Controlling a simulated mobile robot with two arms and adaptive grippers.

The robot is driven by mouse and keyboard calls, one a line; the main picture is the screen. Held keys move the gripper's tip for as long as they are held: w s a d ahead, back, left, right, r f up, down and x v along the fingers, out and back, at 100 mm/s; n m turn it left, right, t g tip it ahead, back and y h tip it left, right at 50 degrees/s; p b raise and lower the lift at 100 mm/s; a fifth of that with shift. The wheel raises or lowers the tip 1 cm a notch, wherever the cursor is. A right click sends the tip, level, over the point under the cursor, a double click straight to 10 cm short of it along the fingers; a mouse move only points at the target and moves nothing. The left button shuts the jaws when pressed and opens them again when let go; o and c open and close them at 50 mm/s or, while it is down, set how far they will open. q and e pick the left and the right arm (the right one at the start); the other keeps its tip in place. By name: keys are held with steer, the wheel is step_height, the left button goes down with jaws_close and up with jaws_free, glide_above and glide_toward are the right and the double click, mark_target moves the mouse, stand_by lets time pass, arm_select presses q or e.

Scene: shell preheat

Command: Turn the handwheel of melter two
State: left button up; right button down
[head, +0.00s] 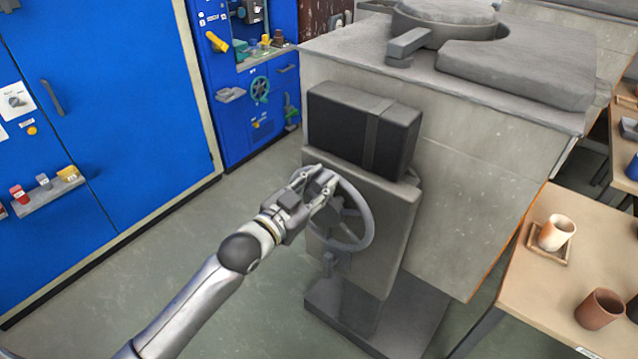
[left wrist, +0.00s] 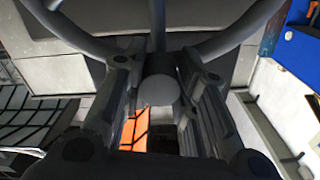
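The grey handwheel (head: 368,226) is mounted on the front of a grey control housing (head: 397,240). This stands against a large grey melter (head: 480,190) with a lid on top. My left gripper (head: 322,187) is at the upper left of the wheel's rim. In the left wrist view, the rim (left wrist: 88,42) and a spoke show beyond the fingers. A round grey knob on the wheel (left wrist: 160,90) sits between the two fingers, which appear to close on it from both sides. The fingers partly hide the rim. My right gripper is not in view.
A dark box (head: 345,125) sits just above the wheel. A table with cups (head: 535,290) stands at the right. Blue cabinets (head: 110,100) line the left, one carrying a small green wheel (head: 260,90). The floor (head: 190,235) between cabinets and wheel is clear.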

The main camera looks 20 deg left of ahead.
arm_select(q)
jaws_close()
steer(key=shift+d, duration=0.1)
